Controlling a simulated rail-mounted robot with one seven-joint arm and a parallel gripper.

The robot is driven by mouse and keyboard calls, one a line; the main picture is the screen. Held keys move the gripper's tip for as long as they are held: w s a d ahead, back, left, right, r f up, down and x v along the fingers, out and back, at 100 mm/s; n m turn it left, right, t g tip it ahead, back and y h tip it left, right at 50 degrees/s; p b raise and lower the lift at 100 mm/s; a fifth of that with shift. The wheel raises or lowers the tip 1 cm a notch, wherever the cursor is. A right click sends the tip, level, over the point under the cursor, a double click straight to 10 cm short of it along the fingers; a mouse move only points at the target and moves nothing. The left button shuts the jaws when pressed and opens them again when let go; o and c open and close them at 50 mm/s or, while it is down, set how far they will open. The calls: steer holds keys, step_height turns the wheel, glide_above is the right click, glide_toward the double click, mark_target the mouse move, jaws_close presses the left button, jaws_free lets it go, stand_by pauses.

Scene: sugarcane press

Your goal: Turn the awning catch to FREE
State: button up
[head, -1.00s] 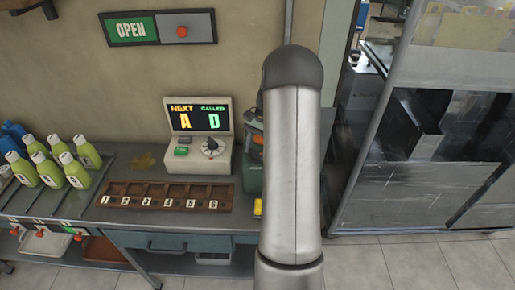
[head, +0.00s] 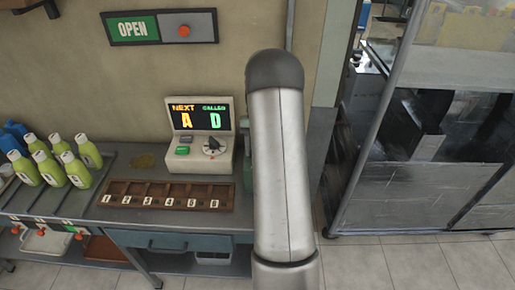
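I cannot make out an awning catch or a FREE marking in the head view. My arm stands upright in the middle of the picture and hides part of the wall, the counter's right end and most of a green machine (head: 247,172). My gripper is not in view.
A wall panel (head: 132,29) reads OPEN, with an orange knob at its right. A console (head: 200,153) with a dial stands on the counter (head: 110,217), behind a numbered wooden tray (head: 167,203). Several green bottles (head: 52,172) stand left. A framed, glossy-panelled structure (head: 420,180) stands right, above tiled floor.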

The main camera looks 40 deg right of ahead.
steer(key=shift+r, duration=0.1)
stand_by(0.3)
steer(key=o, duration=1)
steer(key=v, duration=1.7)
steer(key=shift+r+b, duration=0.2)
steer(key=shift+b, duration=0.15)
